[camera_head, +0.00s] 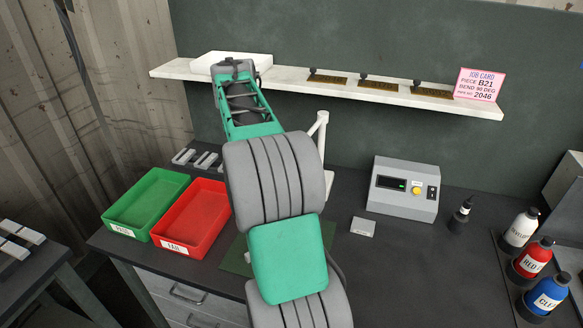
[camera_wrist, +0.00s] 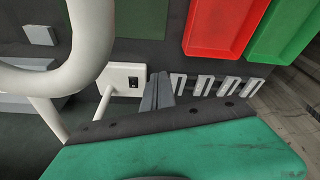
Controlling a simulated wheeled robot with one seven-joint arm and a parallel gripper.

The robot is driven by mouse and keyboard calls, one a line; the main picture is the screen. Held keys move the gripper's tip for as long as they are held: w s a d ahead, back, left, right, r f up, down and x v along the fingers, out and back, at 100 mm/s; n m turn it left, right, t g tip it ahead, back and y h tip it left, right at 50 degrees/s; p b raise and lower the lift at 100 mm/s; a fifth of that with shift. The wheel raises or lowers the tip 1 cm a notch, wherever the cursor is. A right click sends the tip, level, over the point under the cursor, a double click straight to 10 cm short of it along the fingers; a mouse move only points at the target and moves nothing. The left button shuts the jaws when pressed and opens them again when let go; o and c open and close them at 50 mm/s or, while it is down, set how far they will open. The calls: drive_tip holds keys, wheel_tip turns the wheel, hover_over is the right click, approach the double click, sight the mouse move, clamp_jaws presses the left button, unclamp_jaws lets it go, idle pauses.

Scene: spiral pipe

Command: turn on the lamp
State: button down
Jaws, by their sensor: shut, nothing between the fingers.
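The white lamp's post (camera_head: 322,145) stands on the dark bench, just right of my arm, which hides most of its base. In the wrist view, the lamp's thick curved tube (camera_wrist: 92,45) fills the upper left. The lamp's white base (camera_wrist: 115,76) carries a small black rocker switch (camera_wrist: 134,82). My gripper (camera_wrist: 160,76) is shut and empty. Its fingertips appear just right of the base's edge in the picture, close to the switch. I cannot tell their height above the base or whether they touch it. In the head view the fingers are hidden behind my arm.
A red tray (camera_head: 192,232) and a green tray (camera_head: 127,221) stand left of my arm. Several pale metal pieces (camera_wrist: 204,84) lie beside the lamp base. A grey control box (camera_head: 402,200) and several bottles (camera_head: 522,226) stand right. A white shelf (camera_head: 330,88) overhangs the bench.

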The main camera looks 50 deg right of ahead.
drive_tip(key=d+f+m, duration=0.2)
drive_tip(key=d+m, duration=0.1)
drive_tip(key=d, duration=1.1)
drive_tip(key=shift+s+d+f+m+g+p, duration=0.2)
drive_tip(key=shift+s+d+m+g+p, duration=0.1)
drive_tip(key=shift+d+m+p, duration=0.1)
drive_tip(key=shift+f, duration=0.1)
drive_tip(key=x, duration=1.2)
drive_tip(key=shift+s+a+f, duration=0.1)
drive_tip(key=shift+a, duration=0.3)
drive_tip(key=shift+a+f, duration=0.1)
drive_tip(key=shift+f, duration=0.7)
